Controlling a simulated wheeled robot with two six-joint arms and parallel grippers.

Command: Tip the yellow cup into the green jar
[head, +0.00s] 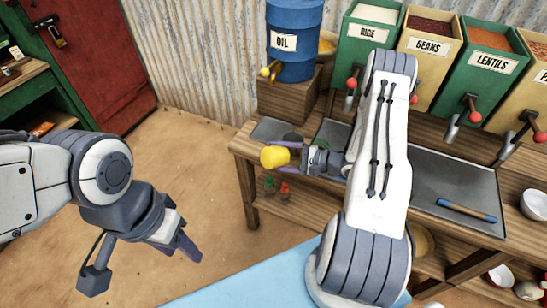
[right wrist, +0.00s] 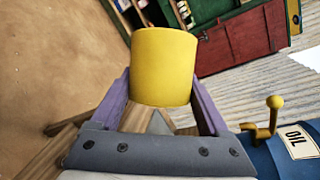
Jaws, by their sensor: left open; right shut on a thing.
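The yellow cup (head: 274,157) is held between the purple fingers of my right gripper (head: 284,155), near the left end of the wooden counter. It looks tilted well over in the head view; its opening is not clearly seen. In the right wrist view the cup (right wrist: 165,68) sits between both fingers (right wrist: 163,90). My left gripper (head: 186,245) is open and empty over the floor, at the lower left.
A blue oil drum (head: 296,50) with a yellow tap stands on a wooden box behind the cup. Bins with red-knobbed levers line the back. Small bottles (head: 284,190) stand below.

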